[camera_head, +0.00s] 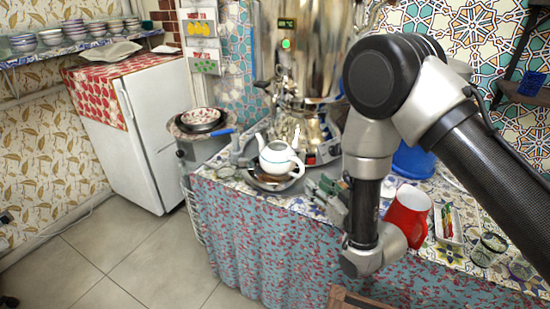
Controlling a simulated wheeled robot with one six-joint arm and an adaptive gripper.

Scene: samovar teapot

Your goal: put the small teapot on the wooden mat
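The small white teapot (278,158), with a blue band, stands upright on a metal tray (262,183) at the front left of the patterned table, below the samovar (302,50). My gripper (318,190) is low over the table, just right of the teapot and apart from it. It is small and partly hidden by my arm, so I cannot tell whether its fingers are open or shut. I cannot make out a wooden mat for certain. A brown wooden edge (345,298) shows at the bottom of the picture, but I cannot tell what it belongs to.
A small tray (447,222) and a glass (488,249) are further right. A pan (201,120) with a blue handle is left of the samovar.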

